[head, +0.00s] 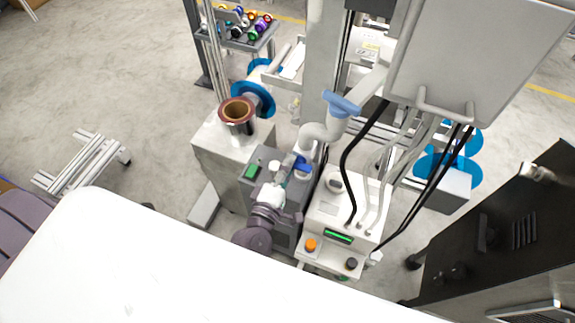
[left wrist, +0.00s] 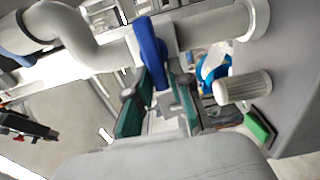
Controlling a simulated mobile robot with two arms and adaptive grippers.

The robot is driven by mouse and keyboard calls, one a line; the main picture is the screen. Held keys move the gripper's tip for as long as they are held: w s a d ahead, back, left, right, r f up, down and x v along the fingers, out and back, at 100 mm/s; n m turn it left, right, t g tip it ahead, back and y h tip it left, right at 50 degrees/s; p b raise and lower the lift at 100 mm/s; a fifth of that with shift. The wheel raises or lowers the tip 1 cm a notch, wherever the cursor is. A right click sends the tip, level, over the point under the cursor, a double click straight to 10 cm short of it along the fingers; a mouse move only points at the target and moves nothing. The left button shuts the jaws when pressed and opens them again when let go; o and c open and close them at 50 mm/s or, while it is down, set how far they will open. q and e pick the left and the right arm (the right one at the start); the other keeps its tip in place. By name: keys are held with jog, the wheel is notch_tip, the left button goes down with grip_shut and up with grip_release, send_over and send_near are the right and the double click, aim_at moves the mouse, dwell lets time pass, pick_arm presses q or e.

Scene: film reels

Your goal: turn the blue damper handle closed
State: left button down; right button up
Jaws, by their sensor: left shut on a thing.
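The blue damper handle (head: 303,163) sits on a pale pipe beside the grey machine box. In the left wrist view the blue handle (left wrist: 150,48) crosses the pipe, and its lower end lies between my green-padded fingers. My left gripper (head: 288,169) reaches up from below and is shut on the handle; it also shows in the left wrist view (left wrist: 161,80). The pale pipe (head: 318,133) bends up to a blue hood (head: 342,103). The handle's gripped end is partly hidden by the gripper in the head view. My right gripper is not in view.
A green button (head: 251,171) and a pale ribbed knob (left wrist: 243,87) are close to my left gripper. A control box with an orange button (head: 311,245) stands to the right, with black cables (head: 352,150) above. A copper-coloured reel (head: 237,112) stands behind left.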

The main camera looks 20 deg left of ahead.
pick_arm(q)
jog(key=shift+s+d+f, duration=0.15)
jog(key=shift+d+f, duration=0.15)
jog(key=c, duration=1.1)
grip_release()
jog(key=shift+c, duration=0.2)
jog(key=shift+d+r, duration=0.1)
jog(key=shift+r, duration=0.05)
jog(key=s, duration=1.2)
jog(key=shift+a, duration=0.2)
